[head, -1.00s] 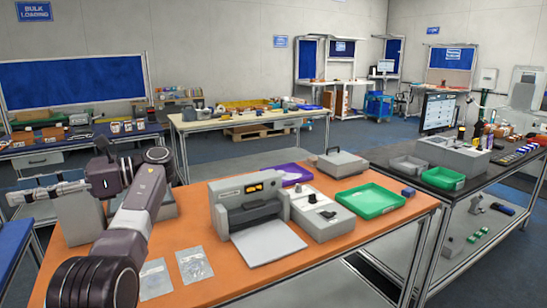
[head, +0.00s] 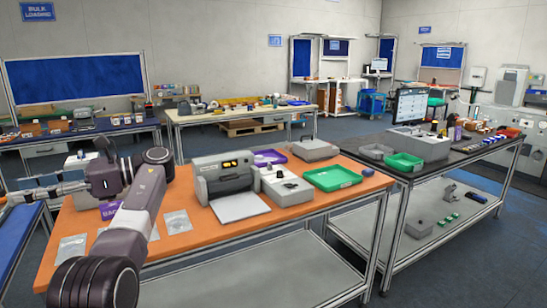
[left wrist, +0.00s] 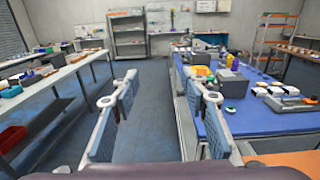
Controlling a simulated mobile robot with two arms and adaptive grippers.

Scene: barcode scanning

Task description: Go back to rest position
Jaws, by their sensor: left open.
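My left arm comes in from the left in the head view, bent at the elbow, with its forearm pointing to the left edge. My left gripper (head: 22,195) is only partly in that view, at the left edge. In the left wrist view my left gripper (left wrist: 160,118) is open, its two fingers wide apart with only blue-grey floor and a table edge between them. It touches nothing that I can see. My right arm and right gripper are in neither view.
An orange-topped table (head: 290,212) stands in front, with a grey printer (head: 223,178), a green tray (head: 332,178) and clear bags (head: 177,222). A dark table (head: 440,172) stands to the right. A blue-topped table (left wrist: 245,115) lies beside the gripper, with open floor (left wrist: 145,75) ahead.

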